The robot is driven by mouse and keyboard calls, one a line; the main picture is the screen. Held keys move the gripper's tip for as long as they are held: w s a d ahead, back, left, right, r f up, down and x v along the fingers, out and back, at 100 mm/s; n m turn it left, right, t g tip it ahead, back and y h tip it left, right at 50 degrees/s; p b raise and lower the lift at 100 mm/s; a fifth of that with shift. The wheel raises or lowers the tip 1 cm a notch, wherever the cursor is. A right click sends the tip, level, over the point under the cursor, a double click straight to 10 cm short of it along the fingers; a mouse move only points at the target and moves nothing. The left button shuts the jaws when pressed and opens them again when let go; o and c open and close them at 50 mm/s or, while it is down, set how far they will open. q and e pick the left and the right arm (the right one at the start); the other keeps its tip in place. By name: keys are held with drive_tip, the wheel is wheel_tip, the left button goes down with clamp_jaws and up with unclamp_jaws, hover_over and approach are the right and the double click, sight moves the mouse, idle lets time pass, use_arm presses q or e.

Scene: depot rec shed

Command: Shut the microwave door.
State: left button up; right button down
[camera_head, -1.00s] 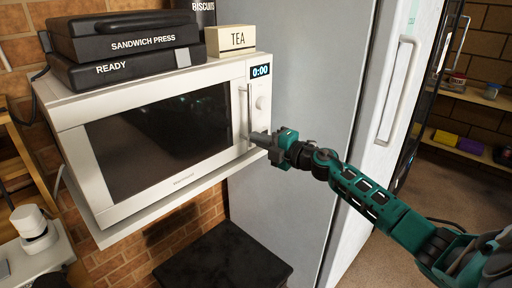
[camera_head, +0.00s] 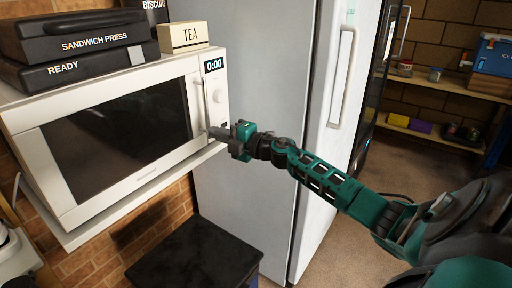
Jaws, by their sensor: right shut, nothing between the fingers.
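The white microwave (camera_head: 215,105) sits on a wall shelf at the left. Its door (camera_head: 45,165) has a dark window and looks flush with the body, or nearly so; a small gap cannot be ruled out. The vertical door handle (camera_head: 201,103) is at the door's right edge. My right gripper (camera_head: 216,132) is shut and empty, its fingertips at the lower end of the handle and the control panel. I cannot tell whether they touch. My left gripper is not in view.
A black sandwich press box (camera_head: 80,65) and a tea box (camera_head: 185,38) stand on the microwave. A grey-white fridge (camera_head: 262,150) rises close on the right. A black-topped piece (camera_head: 195,255) stands below. Open floor lies at the right.

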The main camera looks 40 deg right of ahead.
use_arm(q)
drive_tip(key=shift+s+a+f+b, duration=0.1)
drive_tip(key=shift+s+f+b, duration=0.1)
drive_tip(key=shift+b, duration=0.1)
use_arm(e)
drive_tip(key=v, duration=1.1)
drive_tip(key=shift+w+d+f, duration=0.15)
drive_tip(key=shift+d+f, duration=0.05)
drive_tip(key=shift+d, duration=0.1)
drive_tip(key=s+a+f+m+h, duration=0.1)
drive_tip(key=s+a+f+m, duration=0.15)
drive_tip(key=f, duration=0.25)
drive_tip(key=s+a+f+m+g+h, duration=0.1)
drive_tip(key=s+a+f+m, duration=0.1)
drive_tip(key=a+f+m, duration=0.25)
drive_tip(key=s+a+f+m+h, duration=0.1)
drive_tip(key=s+a+f+m, duration=0.2)
drive_tip(key=f, duration=0.3)
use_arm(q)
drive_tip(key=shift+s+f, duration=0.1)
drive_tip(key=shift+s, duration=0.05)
use_arm(e)
drive_tip(key=s+a+f+m+g, duration=0.5)
drive_tip(key=s+a+f+m, duration=0.4)
drive_tip(key=s+a, duration=0.3)
drive_tip(key=a+f, duration=0.1)
drive_tip(key=a, duration=0.2)
drive_tip(key=shift+s+a+f, duration=0.3)
drive_tip(key=shift+f, duration=0.05)
